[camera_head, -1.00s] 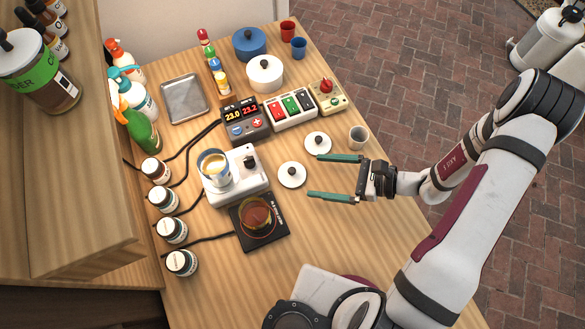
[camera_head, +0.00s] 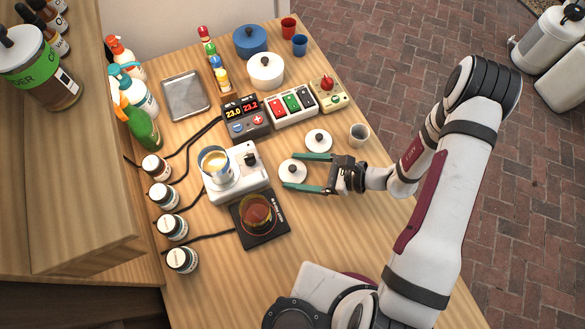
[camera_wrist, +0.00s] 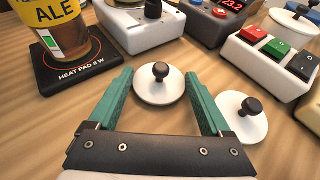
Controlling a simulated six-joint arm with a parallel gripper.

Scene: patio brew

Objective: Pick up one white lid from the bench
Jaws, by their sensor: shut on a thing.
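A white round lid with a black knob (camera_head: 292,173) lies on the wooden bench, and it shows between the fingers in the wrist view (camera_wrist: 160,93). My gripper (camera_head: 291,171) is shut on this lid, with one green finger on either side of its rim. The fingers also show in the wrist view (camera_wrist: 158,84). The lid looks flat and still on the bench. A second white lid (camera_head: 318,142) lies just beside it, outside the fingers, and in the wrist view it is close to the right finger (camera_wrist: 243,128).
A white stirrer plate (camera_head: 240,185) with a metal cup stands left of the gripped lid. A heat pad (camera_head: 275,235) with an amber beaker is in front of it.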

